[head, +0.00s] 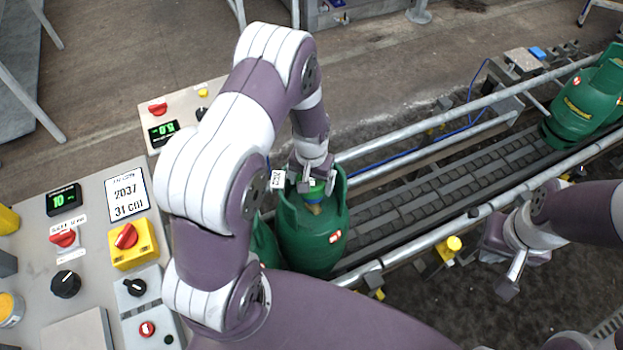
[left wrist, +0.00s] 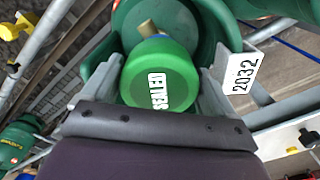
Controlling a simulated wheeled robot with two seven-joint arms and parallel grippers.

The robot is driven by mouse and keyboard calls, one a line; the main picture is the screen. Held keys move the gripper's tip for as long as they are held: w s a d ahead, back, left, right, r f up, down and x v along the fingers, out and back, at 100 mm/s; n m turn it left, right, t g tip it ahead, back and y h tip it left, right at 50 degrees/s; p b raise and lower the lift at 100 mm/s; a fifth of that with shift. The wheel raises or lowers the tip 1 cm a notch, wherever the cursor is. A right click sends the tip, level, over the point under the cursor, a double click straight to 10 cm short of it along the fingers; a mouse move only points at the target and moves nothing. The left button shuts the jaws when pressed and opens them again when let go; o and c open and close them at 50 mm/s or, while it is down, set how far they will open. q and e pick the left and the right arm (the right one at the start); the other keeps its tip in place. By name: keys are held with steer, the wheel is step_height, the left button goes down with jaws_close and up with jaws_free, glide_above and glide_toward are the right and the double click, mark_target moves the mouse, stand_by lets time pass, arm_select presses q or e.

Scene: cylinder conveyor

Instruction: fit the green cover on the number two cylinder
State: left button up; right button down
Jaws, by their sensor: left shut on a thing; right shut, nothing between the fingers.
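My left gripper (head: 316,186) is shut on the green cover (left wrist: 160,75), a round cap with a white "SEALED" label. It holds the cover at the top of a green cylinder (head: 318,240) on the conveyor. The cylinder's brass valve (left wrist: 148,28) shows beside the cover in the left wrist view; I cannot tell whether the cover is seated on it. A white tag (left wrist: 243,73) reading 2032 is beside the gripper. No cylinder's order number is readable.
Another green cylinder (head: 264,243) is partly hidden behind my left arm, and one more (head: 580,105) stands at the upper right. Metal rails (head: 440,240) border the conveyor, whose middle (head: 440,185) is clear. A control panel (head: 95,240) with knobs and displays is at the left.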

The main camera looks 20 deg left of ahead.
arm_select(q)
steer(key=shift+f+b, duration=1.6)
steer(key=shift+f, duration=0.75)
steer(key=o, duration=0.8)
step_height(320, 180, up, 13)
steer(key=shift+f, duration=0.1)
steer(key=s, duration=0.3)
steer(key=shift+s+r, duration=0.2)
steer(key=shift+m+t, duration=0.3)
steer(key=shift+t, duration=0.4)
steer(key=s+r, duration=0.2)
steer(key=s+d+r, duration=0.1)
steer(key=s+r, duration=0.1)
steer(key=s, duration=0.1)
steer(key=s+r, duration=0.2)
steer(key=s, duration=0.1)
steer(key=shift+d+r, duration=0.35)
